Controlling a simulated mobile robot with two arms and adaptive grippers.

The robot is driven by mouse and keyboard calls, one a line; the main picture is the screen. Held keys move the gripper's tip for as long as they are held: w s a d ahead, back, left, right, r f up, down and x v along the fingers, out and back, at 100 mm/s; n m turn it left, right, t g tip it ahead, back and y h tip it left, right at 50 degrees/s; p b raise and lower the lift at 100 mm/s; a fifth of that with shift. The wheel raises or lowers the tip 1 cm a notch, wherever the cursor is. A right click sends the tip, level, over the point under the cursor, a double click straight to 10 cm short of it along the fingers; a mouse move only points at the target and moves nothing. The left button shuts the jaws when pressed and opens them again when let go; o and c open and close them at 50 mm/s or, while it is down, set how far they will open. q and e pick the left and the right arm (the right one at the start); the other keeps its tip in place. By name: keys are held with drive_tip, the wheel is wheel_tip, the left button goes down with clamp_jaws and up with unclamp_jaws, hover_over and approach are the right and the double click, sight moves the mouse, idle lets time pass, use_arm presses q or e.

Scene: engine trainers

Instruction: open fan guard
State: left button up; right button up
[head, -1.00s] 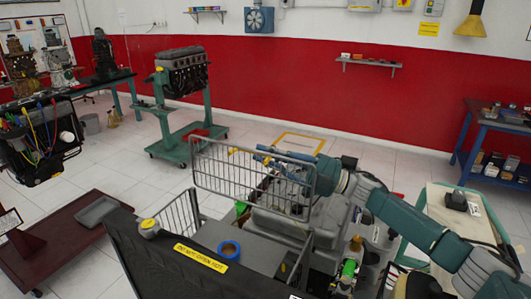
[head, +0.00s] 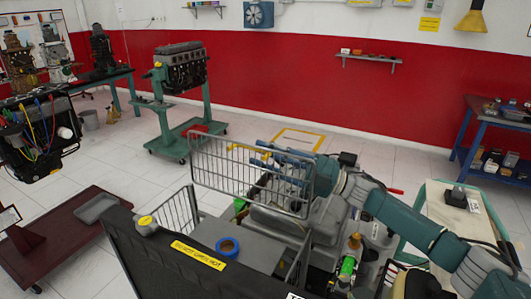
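The fan guard (head: 237,181) is a grey wire-mesh panel standing raised at the front of the engine trainer, in the middle of the head view. My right arm comes in from the right, and its blue-tipped gripper (head: 275,155) is at the upper right part of the guard, seen partly behind the wires. Whether the fingers touch the guard or are closed on a wire is hard to see. The engine (head: 285,222) lies behind and to the right of the guard. My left gripper is out of view.
Another wire panel (head: 176,213) stands left of the guard. A black panel with a yellow label (head: 198,255) and a blue tape roll (head: 227,246) are in front. A green engine stand (head: 182,135) stands farther back. A cart (head: 440,205) is at the right.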

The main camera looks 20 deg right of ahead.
drive_tip(key=v, duration=1.2)
drive_tip(key=shift+r, duration=0.1)
idle(0.4)
